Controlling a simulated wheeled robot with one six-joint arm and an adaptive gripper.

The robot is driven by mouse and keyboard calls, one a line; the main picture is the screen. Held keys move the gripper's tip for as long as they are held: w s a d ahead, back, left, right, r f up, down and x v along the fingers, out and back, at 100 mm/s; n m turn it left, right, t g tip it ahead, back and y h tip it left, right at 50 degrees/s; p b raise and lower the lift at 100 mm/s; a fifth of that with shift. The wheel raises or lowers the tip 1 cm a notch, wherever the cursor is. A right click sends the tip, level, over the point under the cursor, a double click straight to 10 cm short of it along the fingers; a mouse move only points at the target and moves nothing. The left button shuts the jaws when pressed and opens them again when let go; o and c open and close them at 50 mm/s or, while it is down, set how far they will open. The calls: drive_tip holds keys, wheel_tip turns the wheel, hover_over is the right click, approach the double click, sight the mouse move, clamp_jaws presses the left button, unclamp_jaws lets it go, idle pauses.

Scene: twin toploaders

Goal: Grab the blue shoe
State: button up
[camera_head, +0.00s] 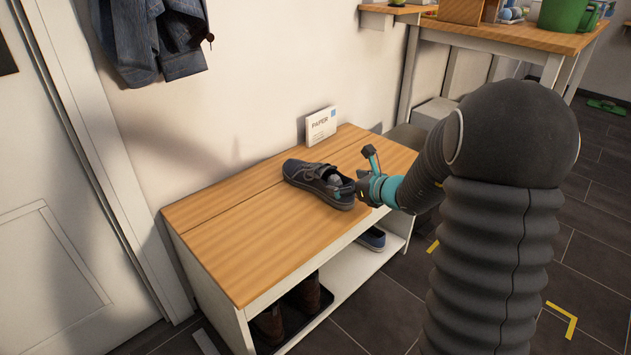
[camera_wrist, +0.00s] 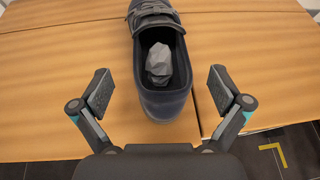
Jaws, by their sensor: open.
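A dark blue shoe (camera_head: 315,181) lies on the wooden bench top (camera_head: 235,235), near its right part. In the wrist view the shoe (camera_wrist: 164,95) has its heel toward me, with a grey crumpled lump (camera_wrist: 160,62) inside its opening. My gripper (camera_wrist: 160,90) is open, one finger on each side of the heel, with a gap on both sides. In the head view my gripper (camera_head: 366,178) is at the heel end of the shoe. Part of it is hidden behind my arm. A second blue shoe (camera_head: 371,239) shows partly on the shelf below.
Brown boots (camera_head: 268,325) stand on a dark tray underneath. A jacket (camera_head: 150,40) hangs on the wall. The bench's left half is clear.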

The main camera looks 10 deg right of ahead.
sight(317, 174)
drive_tip(key=shift+x, duration=2.65)
drive_tip(key=c, duration=1.5)
